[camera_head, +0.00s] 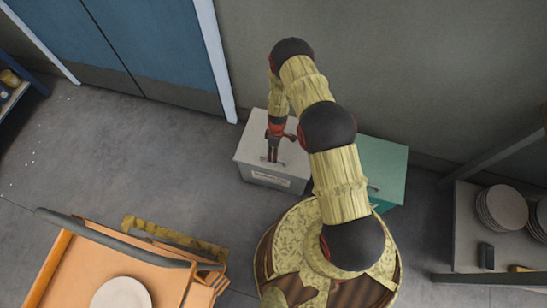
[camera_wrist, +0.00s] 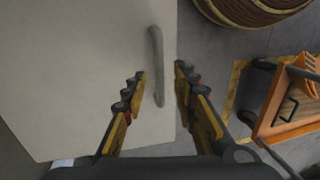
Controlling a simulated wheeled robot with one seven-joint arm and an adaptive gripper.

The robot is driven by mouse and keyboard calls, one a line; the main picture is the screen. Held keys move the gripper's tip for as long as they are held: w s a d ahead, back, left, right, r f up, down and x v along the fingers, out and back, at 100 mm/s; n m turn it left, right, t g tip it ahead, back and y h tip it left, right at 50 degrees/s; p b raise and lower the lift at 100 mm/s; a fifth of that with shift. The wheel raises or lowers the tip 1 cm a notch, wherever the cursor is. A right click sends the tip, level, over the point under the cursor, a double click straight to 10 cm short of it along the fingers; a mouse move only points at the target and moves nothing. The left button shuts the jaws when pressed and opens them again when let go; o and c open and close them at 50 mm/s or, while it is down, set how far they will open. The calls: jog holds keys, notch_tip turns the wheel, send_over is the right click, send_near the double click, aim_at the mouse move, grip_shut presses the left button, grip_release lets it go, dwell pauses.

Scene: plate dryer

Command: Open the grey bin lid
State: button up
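The grey bin (camera_head: 250,147) stands on the floor against the back wall, with a white label on its front. Its lid looks shut. In the wrist view the pale lid (camera_wrist: 75,80) fills the left half, with a curved grey handle (camera_wrist: 156,50) near its right edge. My gripper (camera_head: 273,154) is over the lid and points down at it. In the wrist view my gripper (camera_wrist: 160,72) is open, with one finger on each side of the handle's line. I cannot tell whether the fingers touch the handle or the lid.
A green bin (camera_head: 384,168) stands right of the grey one, partly behind my arm. An orange cart (camera_head: 75,262) with a white plate (camera_head: 121,294) is at the front left. A shelf with stacked plates (camera_head: 502,208) is at the right. Floor left of the bin is clear.

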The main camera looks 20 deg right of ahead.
jog(key=shift+s+a+f, duration=0.1)
jog(key=shift+f, duration=1)
jog(key=shift+c, duration=1.2)
grip_shut()
